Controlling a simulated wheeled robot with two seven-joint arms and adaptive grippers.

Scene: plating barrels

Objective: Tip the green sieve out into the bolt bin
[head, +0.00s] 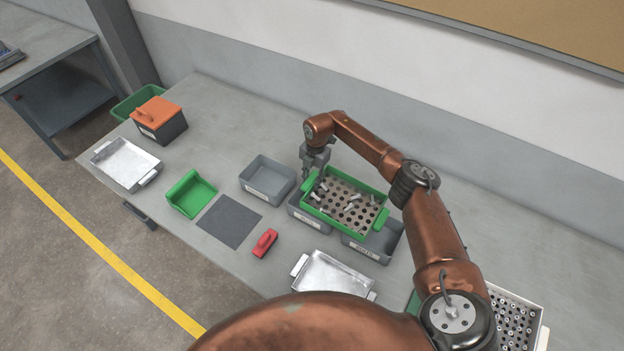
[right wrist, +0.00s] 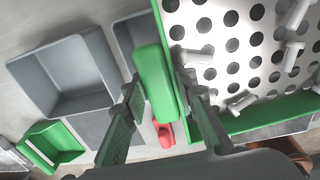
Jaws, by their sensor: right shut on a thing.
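The green sieve (head: 384,213) has a perforated metal floor with several pale bolts lying on it. It sits roughly level over two grey bins; I cannot tell whether it touches their rims. My right gripper (head: 312,176) is shut on its left-hand handle. In the right wrist view the fingers (right wrist: 160,92) stand either side of the green handle (right wrist: 153,70). The bolt bin, seemingly the grey bin at the right with a hard-to-read label (head: 368,252), is partly hidden under the sieve. A second grey bin (head: 306,221) is mostly covered. My left gripper is not in view.
An empty grey bin (head: 267,178) stands left of the sieve. A metal tray (head: 334,277) and a red-handled object (head: 265,242) lie in front. A dark mat (head: 229,221), green scoop (head: 190,194) and second tray (head: 125,163) are farther left. A perforated tray (head: 512,320) is at right.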

